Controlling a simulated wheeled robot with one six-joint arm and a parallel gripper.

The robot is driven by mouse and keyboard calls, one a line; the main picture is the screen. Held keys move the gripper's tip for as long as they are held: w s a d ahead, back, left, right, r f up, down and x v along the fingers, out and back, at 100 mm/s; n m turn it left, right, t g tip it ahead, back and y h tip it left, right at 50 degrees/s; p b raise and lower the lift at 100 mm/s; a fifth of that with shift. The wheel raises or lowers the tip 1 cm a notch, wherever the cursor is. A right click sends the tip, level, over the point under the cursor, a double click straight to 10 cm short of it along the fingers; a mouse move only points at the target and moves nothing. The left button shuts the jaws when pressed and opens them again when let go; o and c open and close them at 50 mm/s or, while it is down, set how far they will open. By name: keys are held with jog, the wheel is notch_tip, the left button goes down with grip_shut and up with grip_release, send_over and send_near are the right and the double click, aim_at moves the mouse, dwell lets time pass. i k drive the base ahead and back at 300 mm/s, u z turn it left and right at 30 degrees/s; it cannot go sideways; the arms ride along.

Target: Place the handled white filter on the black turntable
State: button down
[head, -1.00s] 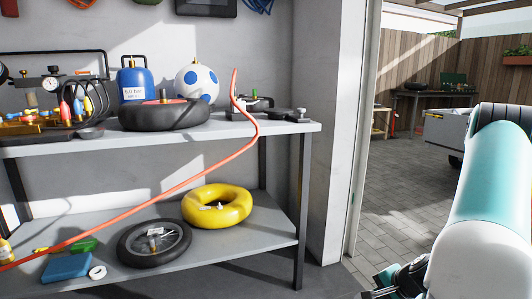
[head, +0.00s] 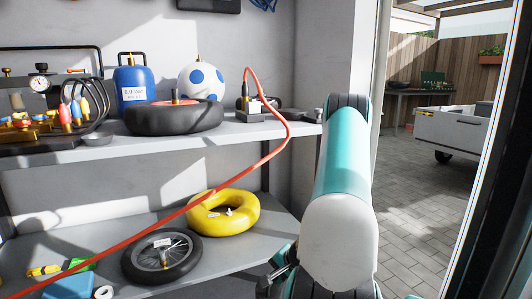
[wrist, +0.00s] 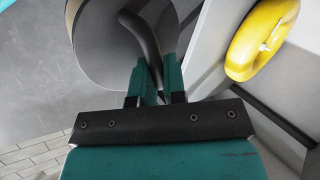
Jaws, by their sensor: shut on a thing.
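In the wrist view, my gripper (wrist: 155,72) is shut on a dark curved handle (wrist: 147,38). The handle joins a pale grey, round-sided body (wrist: 105,45) at the top of that view. This looks like the handled white filter; its top is cut off by the picture edge. In the head view, part of my gripper shows low beside the white end of my arm, but the held thing is hidden there. I cannot make out a black turntable for certain in either view.
A grey two-level shelf (head: 150,147) stands to the left. It bears a blue tank (head: 134,82), a blue-spotted ball (head: 201,82), a dark tyre (head: 173,119), a yellow tube (head: 225,214) and a spoked wheel (head: 162,256). A red hose (head: 200,198) hangs across it. Paved floor (head: 420,215) lies open at right.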

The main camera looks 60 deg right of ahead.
aim_at(293, 111)
jog(key=z, duration=0.25)
jog(key=i, duration=0.6)
jog(key=z, duration=0.45)
